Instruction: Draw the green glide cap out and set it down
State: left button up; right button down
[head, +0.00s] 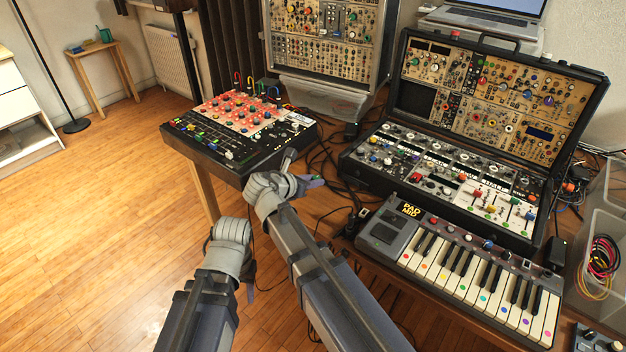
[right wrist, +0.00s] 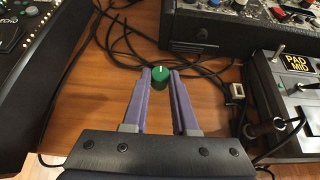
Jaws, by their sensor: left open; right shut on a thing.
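The green glide cap (right wrist: 160,76) is a small round knob with a light line on top. My right gripper (right wrist: 160,82) is shut on it, with one purple finger on each side at the tips. Bare wood and cables show behind it, and no slider or panel touches it in this view. In the head view my right gripper (head: 303,171) is between the red-topped mixer and the open synth case; the cap is mostly hidden there. My left gripper (head: 231,234) is left of it, over the floor in front of the mixer, empty; its fingertips are hard to see.
The red-and-black mixer (head: 238,120) stands on the left table end. The synth case (head: 470,130) has a lower panel with several coloured slider caps (head: 490,208). A small keyboard (head: 460,262) lies in front. Black cables (right wrist: 118,45) cross the wood gap between mixer and case.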

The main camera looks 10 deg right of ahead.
pick_arm(q)
jog(key=shift+f+b, duration=2.65)
jog(key=shift+f, duration=0.2)
pick_arm(e)
jog(key=shift+f, duration=2.85)
jog(key=c, duration=0.6)
grip_release()
pick_arm(q)
jog(key=shift+r, duration=0.15)
pick_arm(e)
jog(key=shift+r, duration=0.15)
